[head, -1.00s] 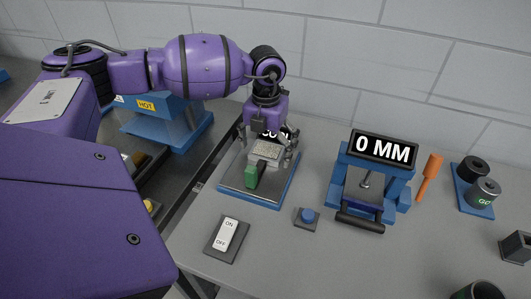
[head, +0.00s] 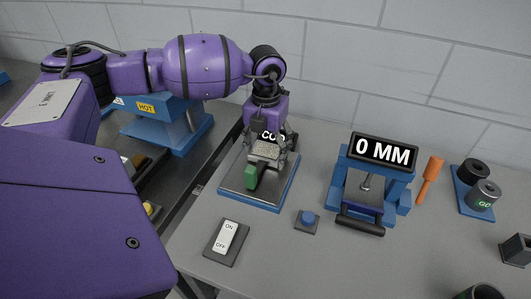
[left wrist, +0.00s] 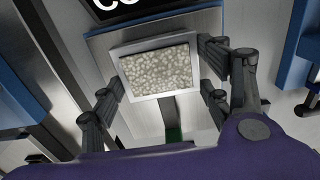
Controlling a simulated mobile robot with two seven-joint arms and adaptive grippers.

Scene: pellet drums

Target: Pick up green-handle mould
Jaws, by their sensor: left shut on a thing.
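The green-handle mould (head: 263,151) is a grey square frame full of pale pellets, with a green handle (head: 251,177) pointing toward the front. It is at the blue-edged metal plate (head: 266,189); I cannot tell if it touches the plate. In the left wrist view the mould (left wrist: 160,70) sits between the fingers, its green handle partly hidden below. My left gripper (head: 267,147) is shut on the mould from above, with a finger at each side. My right gripper is not in view.
An ON/OFF switch (head: 226,237) and a blue button (head: 307,218) stand in front. A blue gauge with a "0 MM" display (head: 384,151) and an orange-handled tool (head: 430,176) are to the right. A blue machine marked HOT (head: 165,133) is at left.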

